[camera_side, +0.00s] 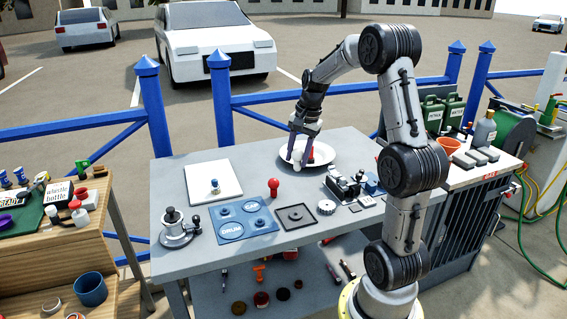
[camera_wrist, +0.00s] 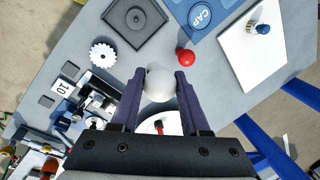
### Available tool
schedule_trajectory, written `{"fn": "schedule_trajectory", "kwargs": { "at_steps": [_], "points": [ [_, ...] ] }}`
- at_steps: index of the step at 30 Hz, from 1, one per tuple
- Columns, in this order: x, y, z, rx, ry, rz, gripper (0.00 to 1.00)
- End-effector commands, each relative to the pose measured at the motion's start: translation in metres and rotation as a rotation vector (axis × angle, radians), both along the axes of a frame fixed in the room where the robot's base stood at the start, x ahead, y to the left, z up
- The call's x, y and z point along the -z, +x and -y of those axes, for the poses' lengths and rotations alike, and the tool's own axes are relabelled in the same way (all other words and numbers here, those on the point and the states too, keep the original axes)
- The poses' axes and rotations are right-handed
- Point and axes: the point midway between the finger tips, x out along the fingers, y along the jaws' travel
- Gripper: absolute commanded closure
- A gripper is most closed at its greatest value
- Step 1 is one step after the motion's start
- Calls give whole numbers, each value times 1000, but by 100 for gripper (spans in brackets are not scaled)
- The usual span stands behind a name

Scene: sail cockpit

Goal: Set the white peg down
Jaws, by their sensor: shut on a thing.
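The white peg (camera_wrist: 159,84) shows its rounded white end between the two dark fingers of my gripper (camera_wrist: 157,92) in the wrist view. The fingers are shut on it. In the side view my gripper (camera_side: 298,160) points down at the near left edge of the white plate (camera_side: 328,160), and the white peg (camera_side: 294,177) shows small at the fingertips. I cannot tell whether the peg touches the table. The fingers hide part of it.
A red piece (camera_side: 318,152) is on the plate. A red peg (camera_side: 273,186) stands on the table. Nearby are a blue marked mat (camera_side: 231,229), a grey square tray (camera_side: 295,226), a white board with a blue peg (camera_side: 214,186) and a white gear (camera_side: 326,207). Bare tabletop lies left of the plate.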

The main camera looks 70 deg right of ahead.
Motion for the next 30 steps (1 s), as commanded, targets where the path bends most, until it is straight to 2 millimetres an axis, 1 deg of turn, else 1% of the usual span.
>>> {"fn": "schedule_trajectory", "kwargs": {
  "at_steps": [2, 5, 8, 11, 14, 15, 17, 18, 20, 21, 23, 24, 27, 30],
  "points": [
    [-1, -3, -3, 0, 1, -1, 100],
    [-2, -2, -7, -9, 0, -1, 100],
    [1, 9, -20, -50, 1, -2, 100],
    [12, 29, -45, -127, 3, -3, 100],
    [26, 54, -81, -239, 4, -5, 100],
    [33, 64, -98, -302, 3, -5, 100],
    [43, 78, -124, -407, 4, -5, 100],
    [50, 87, -141, -486, 4, -4, 100],
    [61, 97, -168, -612, 3, -5, 100],
    [68, 103, -185, -698, 3, -4, 100],
    [78, 111, -212, -833, 5, -5, 100],
    [85, 114, -228, -926, 4, -5, 100],
    [99, 121, -263, -1143, 3, -3, 100],
    [108, 125, -283, -1312, 3, -2, 100]
  ]
}}
